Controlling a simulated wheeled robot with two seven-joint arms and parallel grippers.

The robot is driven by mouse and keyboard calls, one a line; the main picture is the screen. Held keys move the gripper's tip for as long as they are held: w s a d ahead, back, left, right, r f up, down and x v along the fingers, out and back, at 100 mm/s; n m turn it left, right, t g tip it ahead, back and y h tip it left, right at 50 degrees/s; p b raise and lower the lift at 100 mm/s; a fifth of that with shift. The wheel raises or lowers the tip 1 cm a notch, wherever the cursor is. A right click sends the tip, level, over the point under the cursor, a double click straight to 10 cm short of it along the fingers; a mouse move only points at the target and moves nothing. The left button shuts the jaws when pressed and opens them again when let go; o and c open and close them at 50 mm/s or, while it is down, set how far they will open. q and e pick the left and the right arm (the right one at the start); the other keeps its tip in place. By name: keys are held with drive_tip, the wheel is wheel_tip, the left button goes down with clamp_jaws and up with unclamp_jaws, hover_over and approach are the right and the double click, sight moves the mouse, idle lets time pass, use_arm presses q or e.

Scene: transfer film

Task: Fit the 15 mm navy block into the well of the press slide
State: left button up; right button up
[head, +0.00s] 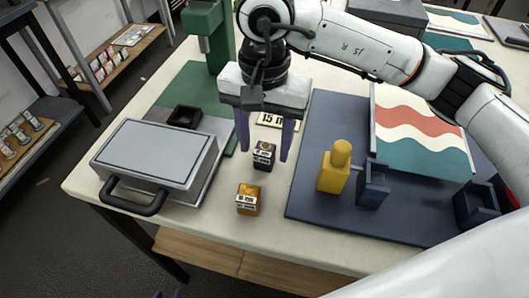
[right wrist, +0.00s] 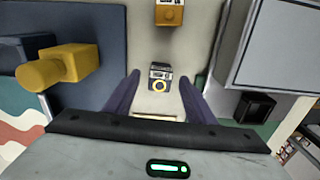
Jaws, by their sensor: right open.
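The navy block (head: 264,153) stands on the cream tabletop with a pale label band and a ring mark on top. It also shows in the right wrist view (right wrist: 160,77). My right gripper (head: 263,155) is open above it, one purple finger on each side; I see no contact. The black square well (head: 184,116) sits beside the green press (head: 207,35), and also shows in the right wrist view (right wrist: 255,108). I see no block in it. Only small purple tips of my left gripper (head: 168,294) show at the bottom edge, so its opening is unclear.
An orange block (head: 247,199) stands nearer the front edge. A grey-topped box (head: 155,152) with a black handle is on the left. A blue mat (head: 310,205) on the right bears a yellow peg-topped piece (head: 334,168) and dark holders. A label card (head: 270,119) lies behind the navy block.

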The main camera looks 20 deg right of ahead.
clamp_jaws()
drive_tip(key=shift+r, duration=0.1)
